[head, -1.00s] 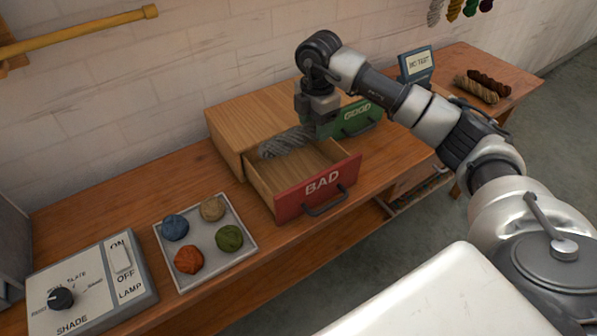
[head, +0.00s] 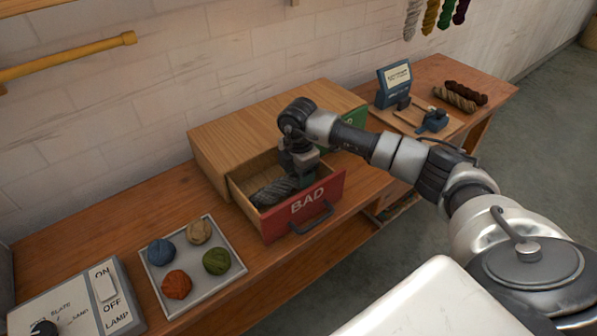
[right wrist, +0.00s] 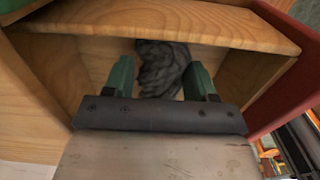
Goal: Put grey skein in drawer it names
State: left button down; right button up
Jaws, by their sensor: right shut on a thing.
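The grey skein (head: 272,192) is twisted dark-grey wool, inside the open red-fronted drawer marked BAD (head: 330,191). My right gripper (head: 306,181) reaches down into this drawer and is shut on the skein's right end. In the right wrist view, the skein (right wrist: 162,68) lies between the two green fingers (right wrist: 161,82), with wooden drawer walls around it. Whether it touches the drawer floor is hard to tell. The green drawer front (head: 352,117), seen as GOOD earlier, is mostly hidden behind my arm. My left gripper is not in view.
A grey tray (head: 238,268) with several coloured wool balls sits left of the drawers. A lamp and shade control box (head: 80,300) stands at the front left. A small display (head: 395,82) and two skeins (head: 462,96) are at the far right.

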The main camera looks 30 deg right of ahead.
jog(key=shift+f, duration=0.15)
jog(key=o, duration=1)
notch_tip(320, 180, up, 12)
jog(key=shift+r+b, duration=0.2)
jog(key=shift+b, duration=0.25)
